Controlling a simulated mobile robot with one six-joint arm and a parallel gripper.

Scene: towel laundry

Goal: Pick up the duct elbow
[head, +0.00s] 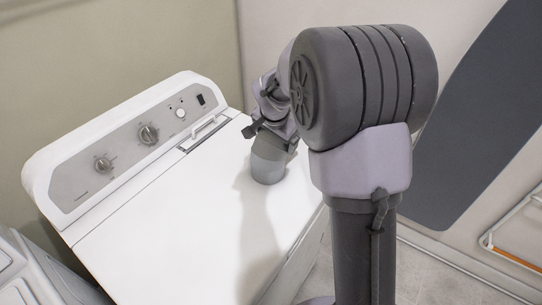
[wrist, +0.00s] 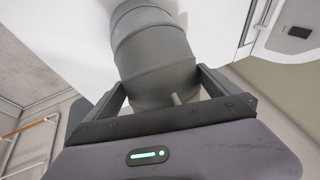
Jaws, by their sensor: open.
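The duct elbow (head: 268,167) is a grey ribbed pipe piece standing on the white top of the machine, near its back right part. In the wrist view the duct elbow (wrist: 155,50) fills the upper middle. My gripper (wrist: 165,88) has its two fingers spread on either side of the elbow's near end; I cannot tell whether they touch it. In the head view my gripper (head: 274,140) is right above the elbow and hides its upper part, while my arm covers the area to the right.
The white machine (head: 165,215) has a raised control panel (head: 130,145) with knobs along its back left. Another appliance (head: 30,275) stands at the lower left. A dark board (head: 475,120) and a rack (head: 520,235) are at the right. The machine's front top is clear.

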